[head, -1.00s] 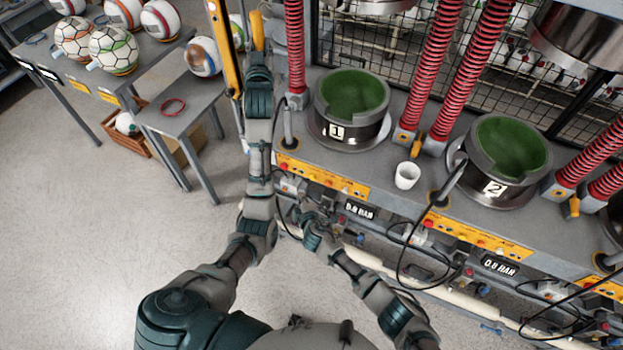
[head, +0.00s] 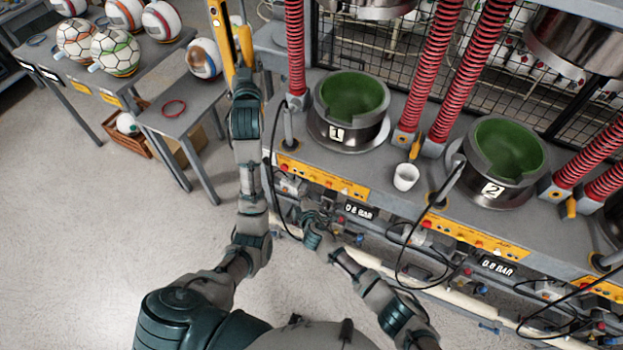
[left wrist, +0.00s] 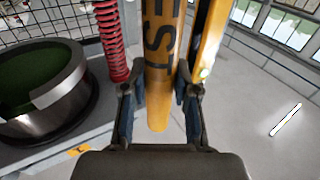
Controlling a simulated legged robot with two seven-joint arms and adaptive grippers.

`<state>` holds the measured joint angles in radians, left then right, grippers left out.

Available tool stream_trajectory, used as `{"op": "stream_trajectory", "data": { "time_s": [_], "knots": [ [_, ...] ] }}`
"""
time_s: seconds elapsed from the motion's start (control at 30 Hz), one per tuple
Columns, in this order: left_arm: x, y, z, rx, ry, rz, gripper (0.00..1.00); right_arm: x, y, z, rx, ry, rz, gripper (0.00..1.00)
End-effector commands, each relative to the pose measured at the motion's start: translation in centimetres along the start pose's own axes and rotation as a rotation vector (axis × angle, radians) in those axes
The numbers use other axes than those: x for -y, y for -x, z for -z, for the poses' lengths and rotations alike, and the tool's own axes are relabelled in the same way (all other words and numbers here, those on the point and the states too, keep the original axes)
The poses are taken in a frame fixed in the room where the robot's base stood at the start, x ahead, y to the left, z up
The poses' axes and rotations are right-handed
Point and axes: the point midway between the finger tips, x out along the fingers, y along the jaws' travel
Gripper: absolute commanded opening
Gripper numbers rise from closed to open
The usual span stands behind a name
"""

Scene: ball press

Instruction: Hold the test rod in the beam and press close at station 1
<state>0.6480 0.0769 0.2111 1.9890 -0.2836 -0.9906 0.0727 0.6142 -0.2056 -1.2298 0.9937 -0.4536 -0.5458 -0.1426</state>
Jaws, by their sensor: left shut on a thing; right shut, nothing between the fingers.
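The yellow test rod (left wrist: 160,70), with dark lettering, stands between the fingers of my left gripper (left wrist: 160,100) in the left wrist view. The gripper is shut on it. In the head view the rod (head: 245,42) shows just above my left gripper (head: 243,78), right beside a yellow beam post (head: 222,40). The post (left wrist: 207,45) also shows in the wrist view with a small lit spot. Station 1 has a round green-lined mould (head: 352,95) and a yellow button panel (head: 322,177). My right gripper (head: 314,217) is shut and empty, just below that panel; its fingertips are hard to make out.
Red spring-covered columns (head: 430,75) flank the moulds. Dark cables hang at the front. A table with balls (head: 115,52) stands at the left; floor before it is clear.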

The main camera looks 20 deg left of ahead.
Motion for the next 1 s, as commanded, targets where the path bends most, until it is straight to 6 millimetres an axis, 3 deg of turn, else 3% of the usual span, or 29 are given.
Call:
{"op": "stream_trajectory", "data": {
  "time_s": [0.53,1.0],
  "knots": [
    [3.0,5.0,0.5,-0.001,-0.001,0.001,0.0,-1.6,0.7,0.5,0.0,0.0,-0.001,0.0],
    [3.3,5.6,0.4,0.0,-0.001,0.0,0.0,-1.6,0.7,0.5,0.0,0.0,-0.001,0.0]
  ]
}}
